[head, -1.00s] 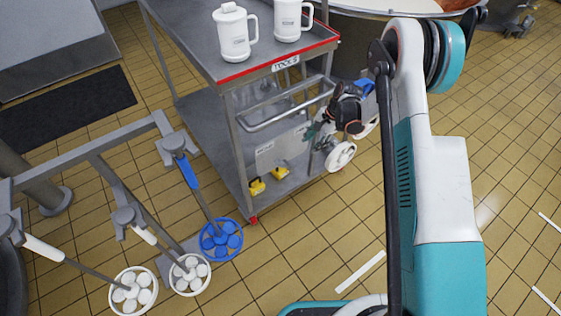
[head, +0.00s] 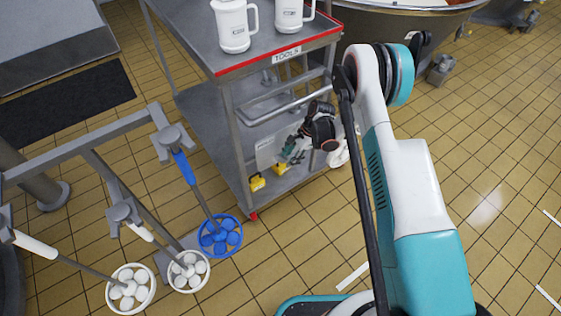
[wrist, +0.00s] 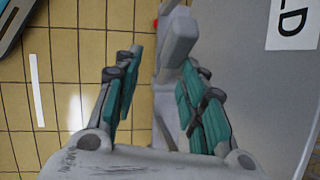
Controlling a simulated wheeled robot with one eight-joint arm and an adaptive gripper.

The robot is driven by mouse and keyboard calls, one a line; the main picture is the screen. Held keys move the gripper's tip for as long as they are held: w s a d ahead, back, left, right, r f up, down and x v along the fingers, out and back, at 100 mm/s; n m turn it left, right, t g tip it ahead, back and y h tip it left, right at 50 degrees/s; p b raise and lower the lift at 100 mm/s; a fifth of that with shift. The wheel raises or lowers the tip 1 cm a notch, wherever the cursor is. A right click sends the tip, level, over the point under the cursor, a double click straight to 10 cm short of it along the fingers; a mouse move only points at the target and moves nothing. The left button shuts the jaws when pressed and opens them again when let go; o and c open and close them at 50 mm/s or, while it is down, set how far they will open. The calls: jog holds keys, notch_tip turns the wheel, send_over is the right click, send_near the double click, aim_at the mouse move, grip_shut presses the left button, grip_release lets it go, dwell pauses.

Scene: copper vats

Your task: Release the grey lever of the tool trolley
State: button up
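The tool trolley (head: 228,140) is a grey metal frame with a red-edged top and a "TOOLS" label, in the head view. My gripper (head: 294,149) is low at its right end, by the lower shelf. In the wrist view my gripper (wrist: 160,62) is open, with teal-padded fingers apart. A grey lever-like piece (wrist: 178,42) stands between and beyond the fingertips, closer to the right finger. I cannot tell whether that finger touches it. The lever cannot be made out in the head view, where my gripper and wrist cover that area.
A vat (head: 402,12) stands behind. Tiled floor (head: 500,150) at right is clear.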

aim_at(280, 159)
jog(key=a, duration=0.3)
jog(key=shift+s+b, duration=0.3)
jog(key=shift+b, duration=0.1)
jog(key=shift+a+f, duration=0.15)
jog(key=shift+a, duration=0.3)
jog(key=shift+a+f+b, duration=0.1)
jog(key=shift+f+b, duration=0.3)
jog(key=shift+b, duration=0.1)
grip_shut()
